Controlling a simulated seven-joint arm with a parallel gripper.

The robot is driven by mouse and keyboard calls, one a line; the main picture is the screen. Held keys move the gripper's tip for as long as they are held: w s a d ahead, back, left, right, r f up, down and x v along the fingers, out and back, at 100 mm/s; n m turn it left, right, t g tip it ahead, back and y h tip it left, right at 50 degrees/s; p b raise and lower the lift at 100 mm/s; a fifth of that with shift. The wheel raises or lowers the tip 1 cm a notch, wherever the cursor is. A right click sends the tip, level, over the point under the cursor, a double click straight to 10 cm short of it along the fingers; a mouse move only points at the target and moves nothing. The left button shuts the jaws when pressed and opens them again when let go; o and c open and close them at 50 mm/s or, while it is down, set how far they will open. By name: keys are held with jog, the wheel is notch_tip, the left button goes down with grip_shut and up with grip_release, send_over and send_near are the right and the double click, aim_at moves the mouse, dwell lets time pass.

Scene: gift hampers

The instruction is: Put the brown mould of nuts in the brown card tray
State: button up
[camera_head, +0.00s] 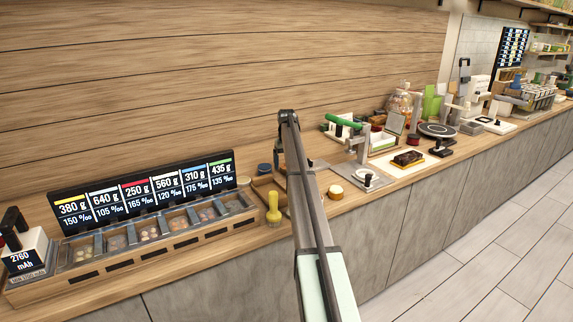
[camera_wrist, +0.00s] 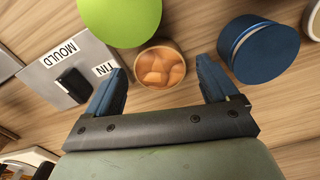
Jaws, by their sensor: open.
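The brown mould of nuts (camera_wrist: 160,68) is a small round cup of orange-brown pieces in the wrist view. It stands on the wooden counter, just beyond and between my fingertips, and nothing grips it. My gripper (camera_wrist: 158,85) is open and empty, with its two blue fingers spread on either side of the mould. In the head view my arm hides the gripper and the mould. A brown tray-like thing (camera_head: 268,189) lies left of my arm in the head view; I cannot tell whether it is the brown card tray.
In the wrist view a blue tin (camera_wrist: 260,48) is close to the right finger, and a green round thing (camera_wrist: 118,14) is above. A grey plate (camera_wrist: 68,68) marked MOULD and TIN with a black knob is at left. A compartment rack (camera_head: 150,235) fills the counter's left.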

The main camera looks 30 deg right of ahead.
notch_tip(320, 180, up, 11)
jog(key=shift+f, duration=0.2)
jog(key=shift+o, duration=0.4)
jog(key=shift+r, duration=0.6)
jog(key=shift+s, duration=0.1)
jog(key=s+d+f+n+t+y, duration=0.1)
jog(key=s+d+n+t+y, duration=0.3)
jog(key=n, duration=0.6)
jog(key=shift+h, duration=0.6)
jog(key=x, duration=0.5)
jog(key=s+x, duration=0.1)
jog(key=x, duration=0.2)
jog(key=shift+a+f, duration=0.15)
jog(key=shift+a, duration=0.15)
jog(key=shift+x, duration=2.7)
jog(key=shift+w, duration=0.1)
